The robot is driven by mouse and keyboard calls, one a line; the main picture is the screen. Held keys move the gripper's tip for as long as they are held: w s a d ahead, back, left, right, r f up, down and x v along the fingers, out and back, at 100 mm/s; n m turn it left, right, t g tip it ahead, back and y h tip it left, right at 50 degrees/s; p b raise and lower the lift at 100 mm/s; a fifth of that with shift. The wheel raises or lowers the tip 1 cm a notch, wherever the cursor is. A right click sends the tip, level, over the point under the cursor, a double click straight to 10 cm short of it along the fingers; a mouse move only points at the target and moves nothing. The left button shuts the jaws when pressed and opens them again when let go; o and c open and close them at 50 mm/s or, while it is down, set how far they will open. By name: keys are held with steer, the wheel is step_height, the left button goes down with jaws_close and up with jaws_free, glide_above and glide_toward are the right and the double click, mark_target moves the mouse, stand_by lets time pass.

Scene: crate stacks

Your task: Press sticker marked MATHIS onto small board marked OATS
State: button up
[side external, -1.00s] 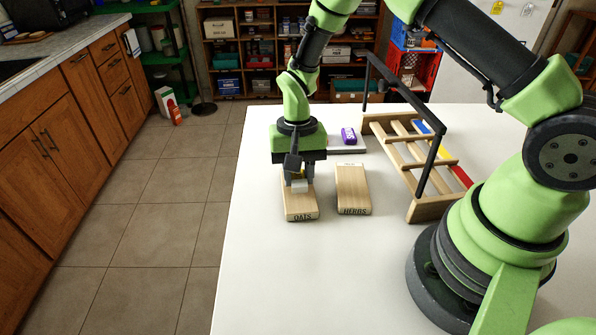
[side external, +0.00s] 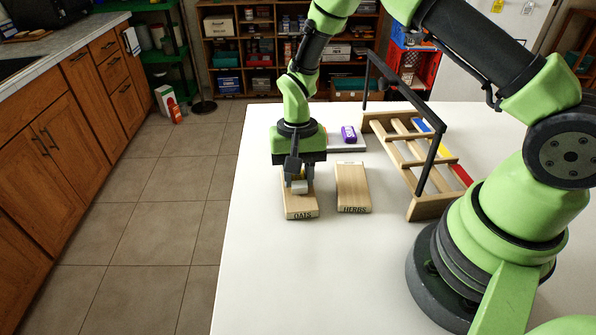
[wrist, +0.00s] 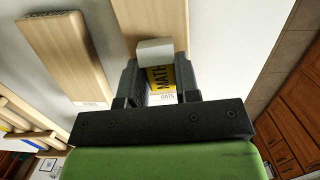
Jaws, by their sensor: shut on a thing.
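My gripper (side external: 298,182) points down over this board. It is shut on the yellow sticker marked MATHIS (wrist: 160,76), of which only MATH reads clearly between the fingers. A pale grey block (wrist: 155,50) sits at the fingertips beside the yellow face. The sticker is at the board's surface or very close above it; I cannot tell whether it touches.
A second board marked HERBS (side external: 353,190) lies just right of the OATS board. A purple item (side external: 348,134) rests on a light pad behind. A wooden rack (side external: 422,211) with a dark bar stands to the right. The front of the table is clear.

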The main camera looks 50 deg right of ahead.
steer(key=shift+f, duration=0.15)
steer(key=o, duration=1)
steer(key=shift+c, duration=0.2)
steer(key=shift+r, duration=3.05)
